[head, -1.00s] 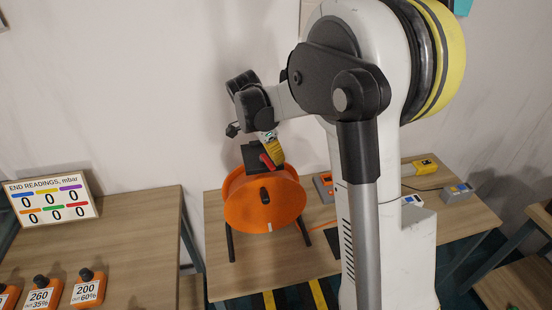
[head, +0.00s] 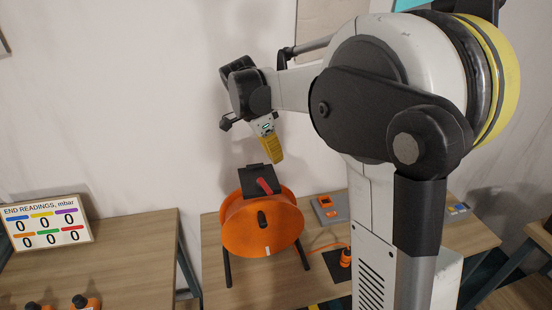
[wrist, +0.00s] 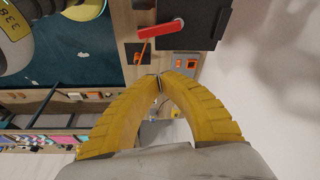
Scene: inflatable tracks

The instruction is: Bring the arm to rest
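My gripper (head: 276,158) is in the air above the orange reel (head: 262,224) in the head view, pointing down and apart from it. In the wrist view its yellow fingers (wrist: 158,78) curve in and their tips meet, with nothing seen between them. My arm is raised and bent, reaching left over the right table. The reel stands on black legs, with a black plate (head: 245,180) and a red lever (head: 265,186) on top. The lever also shows in the wrist view (wrist: 161,28), beyond the fingertips.
The reel's table (head: 207,245) also holds a grey and orange device (head: 326,209) and an orange fitting with a cable (head: 345,257). A left table (head: 130,255) bears a readings board (head: 45,225) showing zeros. A pale wall (head: 120,110) is behind.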

